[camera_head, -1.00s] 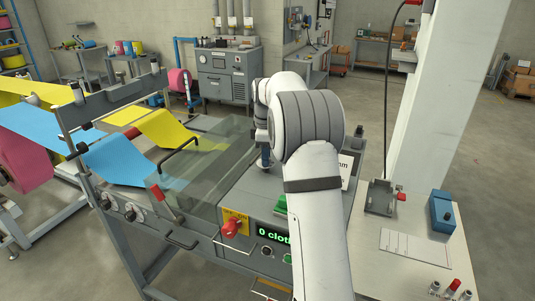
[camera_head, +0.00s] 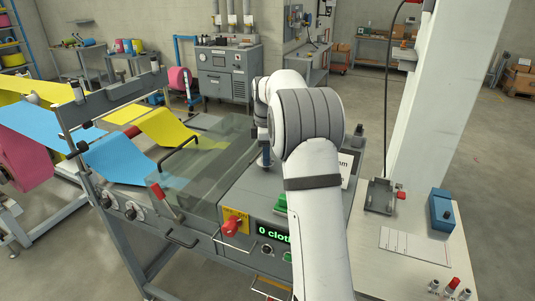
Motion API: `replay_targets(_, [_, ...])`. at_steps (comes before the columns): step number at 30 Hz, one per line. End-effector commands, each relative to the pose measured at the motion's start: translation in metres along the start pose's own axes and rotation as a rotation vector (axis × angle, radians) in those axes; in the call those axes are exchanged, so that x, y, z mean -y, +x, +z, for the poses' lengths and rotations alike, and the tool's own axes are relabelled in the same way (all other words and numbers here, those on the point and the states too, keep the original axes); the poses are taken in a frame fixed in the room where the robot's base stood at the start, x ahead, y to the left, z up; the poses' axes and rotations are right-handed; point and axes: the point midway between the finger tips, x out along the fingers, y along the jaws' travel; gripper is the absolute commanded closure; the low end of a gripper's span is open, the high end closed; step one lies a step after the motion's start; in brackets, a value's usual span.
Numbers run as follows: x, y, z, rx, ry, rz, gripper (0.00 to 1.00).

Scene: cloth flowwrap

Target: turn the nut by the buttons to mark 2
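The grey machine's front panel shows a green display (camera_head: 272,234) reading "0 clot…", cut off by my arm. Below it are a dark round button (camera_head: 268,249) and a green one (camera_head: 287,257). I cannot make out the nut or mark 2; my white arm covers the panel's right part. My arm reaches forward over the machine, its wrist bent down.
A red knob (camera_head: 232,227) on a yellow plate and a clear cover (camera_head: 195,175) are left of the display. Blue and yellow cloth webs (camera_head: 118,160) run in from the left. On the right, a bench (camera_head: 393,270) holds a blue box (camera_head: 442,210) and small red-topped parts.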

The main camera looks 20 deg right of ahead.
Motion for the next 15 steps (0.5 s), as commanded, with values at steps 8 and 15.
replay_targets(8, [0.0,0.001,0.0,0.001,0.0,-0.002,0.54])
replay_targets(15, [-0.001,-0.011,0.0,0.0,0.0,0.002,0.54])
